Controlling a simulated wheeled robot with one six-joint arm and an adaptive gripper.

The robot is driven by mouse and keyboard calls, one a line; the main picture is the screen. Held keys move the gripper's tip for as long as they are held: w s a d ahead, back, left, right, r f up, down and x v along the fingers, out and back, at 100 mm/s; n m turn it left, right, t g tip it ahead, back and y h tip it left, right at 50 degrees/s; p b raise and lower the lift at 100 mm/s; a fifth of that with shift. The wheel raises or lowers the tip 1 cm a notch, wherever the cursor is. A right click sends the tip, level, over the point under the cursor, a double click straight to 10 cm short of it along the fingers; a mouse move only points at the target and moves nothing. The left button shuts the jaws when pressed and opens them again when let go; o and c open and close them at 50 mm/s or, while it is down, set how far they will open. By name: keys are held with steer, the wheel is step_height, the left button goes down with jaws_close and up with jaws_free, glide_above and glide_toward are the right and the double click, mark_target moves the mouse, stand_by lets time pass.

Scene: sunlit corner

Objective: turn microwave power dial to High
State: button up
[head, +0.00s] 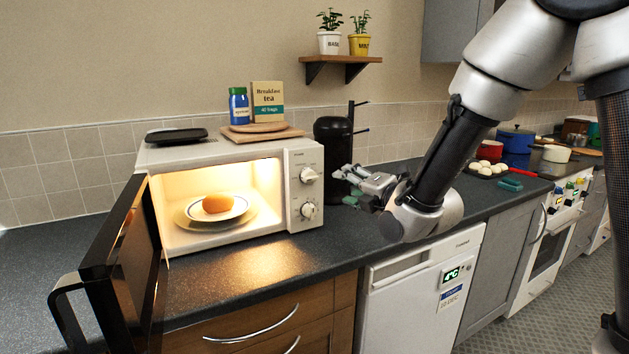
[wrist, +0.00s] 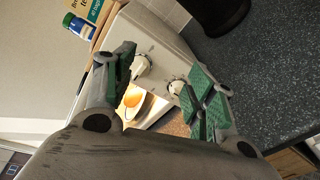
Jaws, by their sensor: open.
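The white microwave (head: 300,160) stands on the dark counter with its black door (head: 122,262) swung open to the left and its inside lit. Its front panel has an upper dial (head: 308,175) and a lower dial (head: 308,211); their markings are too small to read. In the wrist view the two dials (wrist: 141,65) (wrist: 176,87) show between the fingers. My gripper (head: 346,185) is open and empty, to the right of the panel and apart from it. Its green-padded fingers (wrist: 160,85) spread wide in the wrist view.
A bun (head: 217,203) sits on a plate inside the microwave. A black coffee machine (head: 333,150) stands behind my gripper. Boards, a tea box (head: 267,105) and a blue jar (head: 238,105) rest on the microwave. The counter in front is clear.

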mark_target(314, 179)
steer(key=w+a+n, duration=0.1)
steer(key=a, duration=0.2)
steer(key=w+a+n+y, duration=0.1)
steer(key=w+a, duration=0.1)
steer(key=a, duration=0.1)
steer(key=w+a+n+y, duration=0.1)
steer(key=w+a, duration=0.1)
steer(key=a, duration=0.1)
steer(key=shift+a+f+n+t, duration=0.1)
steer(key=shift+f+n+t, duration=0.15)
steer(key=shift+n+t, duration=0.05)
steer(key=c, duration=1.1)
